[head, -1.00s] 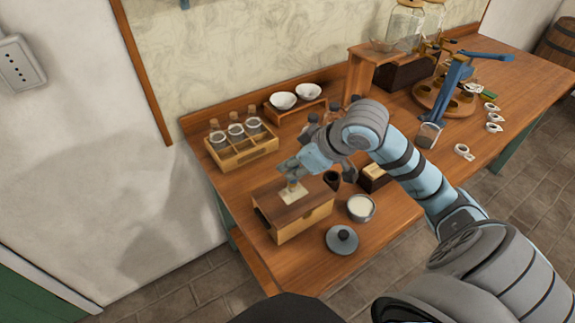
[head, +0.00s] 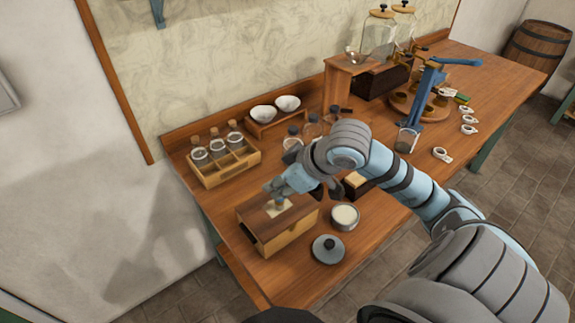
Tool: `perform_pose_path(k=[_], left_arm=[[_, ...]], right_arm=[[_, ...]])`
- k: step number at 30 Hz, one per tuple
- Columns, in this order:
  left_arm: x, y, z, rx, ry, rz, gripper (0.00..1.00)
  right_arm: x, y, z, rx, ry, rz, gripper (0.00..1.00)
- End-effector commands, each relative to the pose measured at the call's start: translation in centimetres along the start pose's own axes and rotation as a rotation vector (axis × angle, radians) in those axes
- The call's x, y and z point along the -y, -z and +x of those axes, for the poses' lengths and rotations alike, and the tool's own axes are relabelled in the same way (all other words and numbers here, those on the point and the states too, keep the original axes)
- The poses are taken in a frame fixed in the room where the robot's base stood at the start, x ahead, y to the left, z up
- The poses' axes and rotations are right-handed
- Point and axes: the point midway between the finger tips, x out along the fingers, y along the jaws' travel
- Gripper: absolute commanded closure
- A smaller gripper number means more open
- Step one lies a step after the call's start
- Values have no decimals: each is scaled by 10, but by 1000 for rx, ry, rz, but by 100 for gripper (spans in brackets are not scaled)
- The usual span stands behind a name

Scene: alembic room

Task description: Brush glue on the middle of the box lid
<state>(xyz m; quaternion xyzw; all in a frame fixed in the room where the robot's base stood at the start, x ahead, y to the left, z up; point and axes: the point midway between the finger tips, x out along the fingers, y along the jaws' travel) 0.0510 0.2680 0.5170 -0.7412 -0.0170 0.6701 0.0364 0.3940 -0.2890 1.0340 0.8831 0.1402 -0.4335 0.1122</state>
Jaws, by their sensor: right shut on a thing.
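The wooden box (head: 289,239) stands near the front left of the bench, with a dark brown lid (head: 252,213) on top. A pale patch (head: 280,209) shows on the middle of the lid. My right gripper (head: 279,193) is over the lid, pointing down, shut on a small brush (head: 279,203) that is mostly hidden by the fingers. The brush's lower end is at the patch; I cannot tell whether it touches. An open pot of whitish glue (head: 345,216) stands right of the box. My left gripper is not in view.
A dark round lid with a knob (head: 328,249) lies in front of the pot. A wooden rack of jars (head: 226,166) stands behind the box. Two white bowls (head: 263,113) sit on a small stand. Several bottles (head: 312,127) stand behind my right arm.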

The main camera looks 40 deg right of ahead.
Motion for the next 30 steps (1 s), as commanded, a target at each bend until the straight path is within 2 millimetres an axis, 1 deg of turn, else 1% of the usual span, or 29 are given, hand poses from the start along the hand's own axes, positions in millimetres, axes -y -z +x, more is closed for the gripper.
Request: perform_pose_path(k=[6, 11, 14, 27, 30], left_arm=[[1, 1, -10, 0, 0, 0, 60], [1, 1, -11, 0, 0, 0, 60], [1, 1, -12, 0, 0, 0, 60], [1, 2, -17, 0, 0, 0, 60], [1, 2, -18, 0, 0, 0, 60]], right_arm=[[18, 8, 2, -2, 3, 1, 100], [22, 8, 3, 0, 0, 0, 100], [17, 6, 3, 2, -5, -2, 100], [-19, -8, -3, 7, -5, -1, 100], [-23, -9, -4, 3, -4, -1, 100]])
